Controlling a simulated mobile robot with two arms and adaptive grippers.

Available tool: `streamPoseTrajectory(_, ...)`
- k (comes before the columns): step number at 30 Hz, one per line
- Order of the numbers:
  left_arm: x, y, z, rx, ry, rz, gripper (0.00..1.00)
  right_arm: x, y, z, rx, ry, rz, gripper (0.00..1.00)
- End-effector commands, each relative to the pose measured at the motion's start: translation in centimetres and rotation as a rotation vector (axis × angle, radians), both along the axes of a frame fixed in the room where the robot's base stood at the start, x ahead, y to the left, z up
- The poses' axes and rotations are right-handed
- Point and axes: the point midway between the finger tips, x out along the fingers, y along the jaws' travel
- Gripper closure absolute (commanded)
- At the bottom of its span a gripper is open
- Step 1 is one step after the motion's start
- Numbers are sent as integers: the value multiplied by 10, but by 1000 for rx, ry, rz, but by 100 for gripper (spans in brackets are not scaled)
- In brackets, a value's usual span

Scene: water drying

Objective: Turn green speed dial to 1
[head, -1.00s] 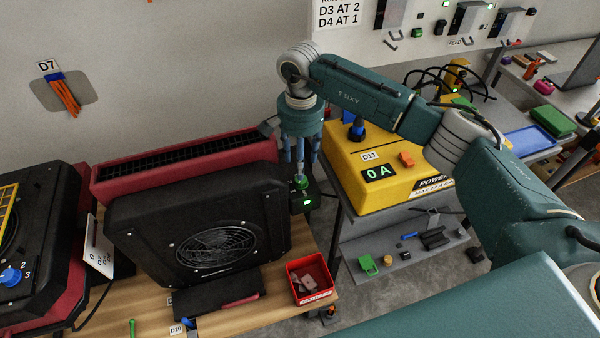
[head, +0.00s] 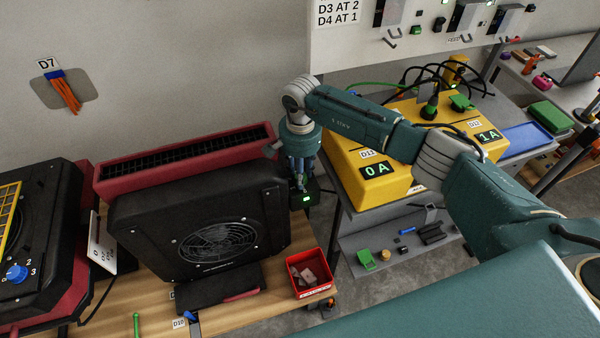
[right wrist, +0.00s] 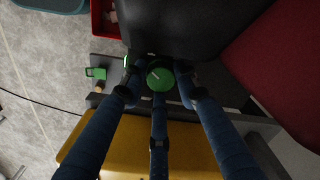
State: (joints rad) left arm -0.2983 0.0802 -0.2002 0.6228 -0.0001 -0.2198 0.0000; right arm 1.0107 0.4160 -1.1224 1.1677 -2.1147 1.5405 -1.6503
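The green speed dial (right wrist: 160,79) has a pale pointer line and shows in the right wrist view. It sits on a dark box (head: 313,195) with a lit green display at the right end of the black fan. My right gripper (head: 300,184) points down at this box, and in the head view its fingers hide the dial. In the right wrist view the three blue fingers of the right gripper (right wrist: 158,82) stand spread around the dial, with small gaps at its sides. I cannot read the dial's setting. My left gripper is not in view.
The black fan (head: 150,225) and a red-cased unit (head: 130,180) stand left of the gripper. Yellow power units (head: 345,160) reading 0 A and 1 A stand to the right. A red bin (head: 318,291) is on the wooden table's near corner. A grey shelf (head: 385,262) lies below.

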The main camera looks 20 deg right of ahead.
Motion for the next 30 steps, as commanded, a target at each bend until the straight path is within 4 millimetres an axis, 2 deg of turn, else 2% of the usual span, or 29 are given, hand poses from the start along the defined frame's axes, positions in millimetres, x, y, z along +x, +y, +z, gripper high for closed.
streamPoseTrajectory(9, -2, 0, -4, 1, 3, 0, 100, -1, 3, -1, 4, 1, -14, 97)
streamPoseTrajectory(19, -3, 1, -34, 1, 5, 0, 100, 0, 4, -3, 6, 2, -306, 97)
streamPoseTrajectory(24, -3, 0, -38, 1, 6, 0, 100, 0, 5, -1, 8, 3, -384, 97)
streamPoseTrajectory(30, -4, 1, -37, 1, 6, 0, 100, -1, 6, 0, 8, 4, -387, 97)
